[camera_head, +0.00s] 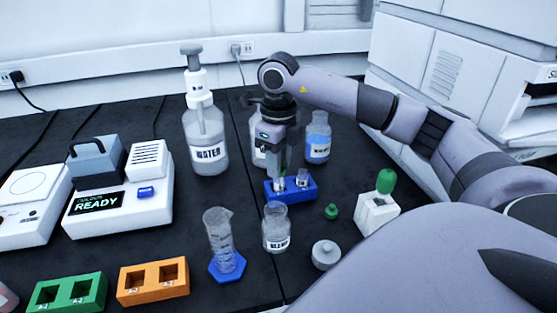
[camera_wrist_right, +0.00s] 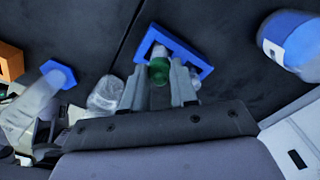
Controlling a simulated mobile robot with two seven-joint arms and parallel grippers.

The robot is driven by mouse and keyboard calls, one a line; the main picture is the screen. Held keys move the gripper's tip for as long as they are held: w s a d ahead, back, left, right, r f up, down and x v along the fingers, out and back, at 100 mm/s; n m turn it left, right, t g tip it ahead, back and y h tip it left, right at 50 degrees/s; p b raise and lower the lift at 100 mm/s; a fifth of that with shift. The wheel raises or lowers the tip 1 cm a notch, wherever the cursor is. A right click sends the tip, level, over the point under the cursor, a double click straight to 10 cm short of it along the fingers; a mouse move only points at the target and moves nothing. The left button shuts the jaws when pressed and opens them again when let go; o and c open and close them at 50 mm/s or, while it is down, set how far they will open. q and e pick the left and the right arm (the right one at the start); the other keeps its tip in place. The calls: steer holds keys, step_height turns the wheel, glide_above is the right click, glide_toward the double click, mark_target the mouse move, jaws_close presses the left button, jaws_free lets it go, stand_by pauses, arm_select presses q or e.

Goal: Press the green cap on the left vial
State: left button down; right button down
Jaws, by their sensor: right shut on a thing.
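The blue rack (camera_head: 291,192) stands mid-bench and holds two clear vials. The left vial (camera_head: 280,185) is mostly hidden by my right gripper (camera_head: 280,172), which points down over it. The right vial (camera_head: 303,179) stands beside it in the rack. In the right wrist view, the fingers of my right gripper (camera_wrist_right: 165,85) are shut on a green cap (camera_wrist_right: 159,70). The cap is in line with the left vial (camera_wrist_right: 158,50) in the blue rack (camera_wrist_right: 185,42); I cannot tell whether it is seated. My left gripper is not in view.
A second green cap (camera_head: 331,211) lies right of the rack. A clear bottle (camera_head: 276,229) and a measuring cylinder (camera_head: 219,238) stand in front. A water bottle (camera_head: 204,135) and a blue-filled bottle (camera_head: 317,138) stand behind. A white dropper block (camera_head: 377,213) is at the right.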

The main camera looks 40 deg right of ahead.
steer(key=shift+c, duration=1.6)
jaws_free()
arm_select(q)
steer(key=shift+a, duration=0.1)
arm_select(e)
steer(key=shift+r, duration=0.1)
steer(key=shift+r+p, duration=1.35)
steer(key=shift+r, duration=0.15)
steer(key=shift+r+p, duration=0.45)
steer(key=shift+r, duration=0.05)
steer(key=shift+r+p, duration=0.65)
steer(key=shift+r, duration=0.1)
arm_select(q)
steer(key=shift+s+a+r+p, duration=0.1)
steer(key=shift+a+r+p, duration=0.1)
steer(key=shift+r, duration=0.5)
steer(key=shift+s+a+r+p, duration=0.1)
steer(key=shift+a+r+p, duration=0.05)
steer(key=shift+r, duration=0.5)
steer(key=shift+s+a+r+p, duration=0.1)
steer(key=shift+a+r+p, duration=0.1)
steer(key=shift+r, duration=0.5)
arm_select(e)
steer(key=shift+r, duration=0.7)
